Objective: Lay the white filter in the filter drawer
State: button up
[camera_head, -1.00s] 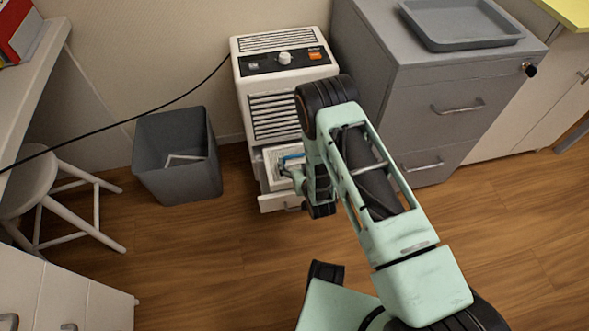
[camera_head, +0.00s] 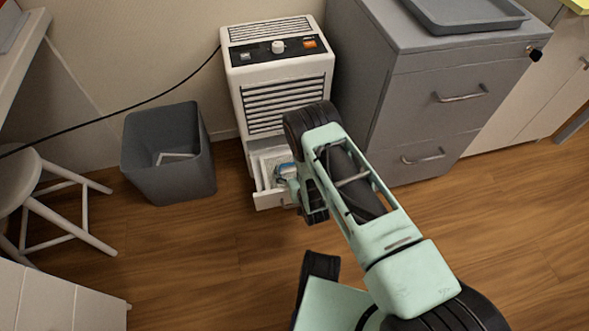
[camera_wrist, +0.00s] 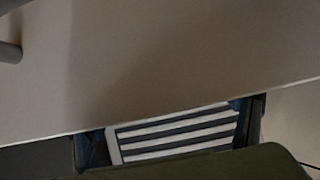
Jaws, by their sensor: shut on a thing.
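The filter drawer (camera_head: 257,172) is pulled out at the foot of the white unit (camera_head: 283,90). My gripper (camera_head: 285,176) is at the drawer's opening, its blue pads showing, partly hidden by my arm. In the wrist view my gripper (camera_wrist: 172,137) is shut on the white filter (camera_wrist: 180,131), a pale panel with dark stripes between the two dark fingers. Only part of the filter shows there; the dark body of the gripper covers its lower part. Whether the filter touches the drawer floor I cannot tell.
A grey bin (camera_head: 170,180) with a white frame-like piece (camera_head: 175,157) in it stands left of the unit. A grey cabinet (camera_head: 420,110) with a tray (camera_head: 465,22) on top stands close on the right. A black cord (camera_head: 110,120) runs left from the unit.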

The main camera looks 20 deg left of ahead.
jog(key=shift+r, duration=0.15)
jog(key=o, duration=1.4)
jog(key=shift+f, duration=0.2)
jog(key=shift+r, duration=0.2)
